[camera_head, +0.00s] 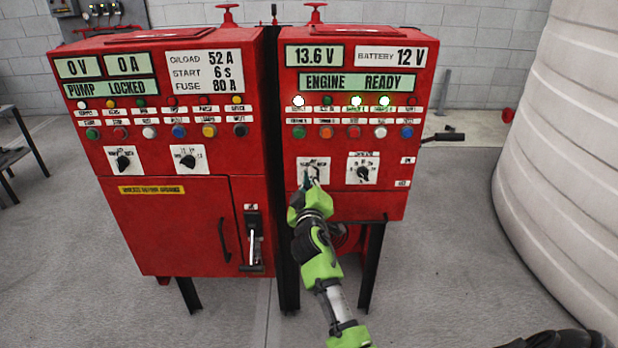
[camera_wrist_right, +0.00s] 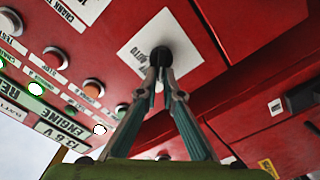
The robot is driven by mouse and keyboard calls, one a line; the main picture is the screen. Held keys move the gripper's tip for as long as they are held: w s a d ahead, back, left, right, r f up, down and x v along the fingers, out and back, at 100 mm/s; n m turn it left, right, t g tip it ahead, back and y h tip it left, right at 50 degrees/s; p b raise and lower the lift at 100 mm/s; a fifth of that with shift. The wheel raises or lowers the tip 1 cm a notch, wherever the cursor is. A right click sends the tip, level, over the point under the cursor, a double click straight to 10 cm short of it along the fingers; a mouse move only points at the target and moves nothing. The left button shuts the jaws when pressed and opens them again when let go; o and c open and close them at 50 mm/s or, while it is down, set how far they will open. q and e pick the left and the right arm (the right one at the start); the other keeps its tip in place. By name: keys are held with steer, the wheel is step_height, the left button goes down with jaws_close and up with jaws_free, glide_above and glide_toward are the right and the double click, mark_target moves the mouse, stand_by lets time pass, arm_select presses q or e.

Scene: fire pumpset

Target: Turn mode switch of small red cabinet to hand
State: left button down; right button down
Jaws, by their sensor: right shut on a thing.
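The small red cabinet (camera_head: 342,205) is the right one of two in the head view, with a display reading ENGINE READY. Its mode switch (camera_head: 314,172) is a black knob on a white plate at the left of the lower panel. My right gripper (camera_head: 311,184) reaches up to it from below and is shut on the knob. In the right wrist view the two fingertips (camera_wrist_right: 160,72) meet at the round black mode switch (camera_wrist_right: 155,47), with the word AUTO on the plate beside it. The fingers partly hide the knob, and its pointing direction cannot be told.
A second black knob (camera_head: 363,173) sits right of the mode switch, with rows of lamps and buttons above. A larger red cabinet (camera_head: 180,225) stands close on the left. A big white ribbed tank (camera_head: 565,150) stands at the right. Grey floor (camera_head: 450,260) lies clear between.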

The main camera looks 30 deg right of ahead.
steer(key=c, duration=2.2)
jaws_free()
steer(key=shift+d, duration=0.1)
steer(key=shift+f, duration=0.1)
steer(key=v, duration=1.2)
steer(key=shift+w, duration=0.1)
